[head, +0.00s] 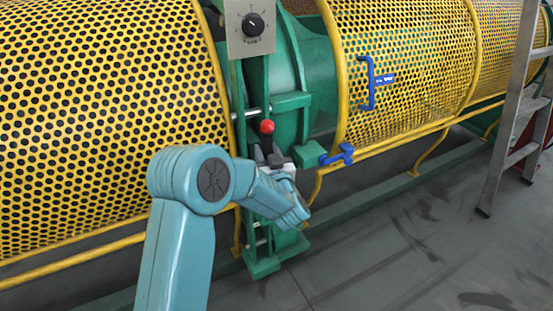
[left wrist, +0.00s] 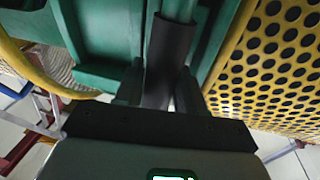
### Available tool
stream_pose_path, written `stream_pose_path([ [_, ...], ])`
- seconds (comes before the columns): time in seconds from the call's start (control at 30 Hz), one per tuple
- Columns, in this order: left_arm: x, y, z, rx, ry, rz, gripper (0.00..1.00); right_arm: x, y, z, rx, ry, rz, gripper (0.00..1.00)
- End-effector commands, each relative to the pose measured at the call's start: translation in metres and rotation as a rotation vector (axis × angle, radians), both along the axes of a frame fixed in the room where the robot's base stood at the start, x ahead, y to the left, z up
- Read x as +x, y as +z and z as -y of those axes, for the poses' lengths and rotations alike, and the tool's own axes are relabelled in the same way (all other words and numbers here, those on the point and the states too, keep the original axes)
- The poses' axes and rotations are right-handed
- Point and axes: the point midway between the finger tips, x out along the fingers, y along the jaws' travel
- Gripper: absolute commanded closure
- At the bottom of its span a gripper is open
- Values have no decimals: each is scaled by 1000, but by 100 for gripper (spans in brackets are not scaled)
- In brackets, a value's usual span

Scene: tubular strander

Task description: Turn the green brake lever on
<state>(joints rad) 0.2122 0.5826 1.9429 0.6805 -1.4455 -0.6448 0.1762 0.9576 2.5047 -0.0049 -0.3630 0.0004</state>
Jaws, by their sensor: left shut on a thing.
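The brake lever (head: 267,128) stands about upright in front of the green machine frame, with a red knob at its top in the head view. My left gripper (head: 270,157) is shut on the lever just below the knob. In the left wrist view the lever shows as a green bar with a dark sleeve (left wrist: 169,48), and it runs down between the dark fingers of my left gripper (left wrist: 158,88). The lower part of the lever is hidden behind my gripper and wrist. My right gripper is not in view.
Yellow perforated guards (head: 100,110) flank the frame on both sides. A dial box (head: 250,27) hangs above the lever. A blue handle (head: 369,84) and a blue latch (head: 338,156) are to the right. A ladder (head: 517,110) stands far right; the floor before it is clear.

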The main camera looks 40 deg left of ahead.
Motion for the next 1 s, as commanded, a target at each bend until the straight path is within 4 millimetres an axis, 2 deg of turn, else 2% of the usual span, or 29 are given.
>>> stream_pose_path([
  [0.27, -28, -9, -20, -48, 1, 111, 100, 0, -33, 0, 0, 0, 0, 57],
  [0.4, -51, -14, -31, -85, 0, 201, 100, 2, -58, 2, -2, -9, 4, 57],
  [0.6, -77, -18, -41, -125, -1, 301, 100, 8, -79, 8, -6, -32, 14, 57],
  [0.8, -91, -20, -46, -149, -1, 355, 100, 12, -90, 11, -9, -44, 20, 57],
  [1.0, -97, -20, -47, -159, -2, 375, 100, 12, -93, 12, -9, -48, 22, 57],
])
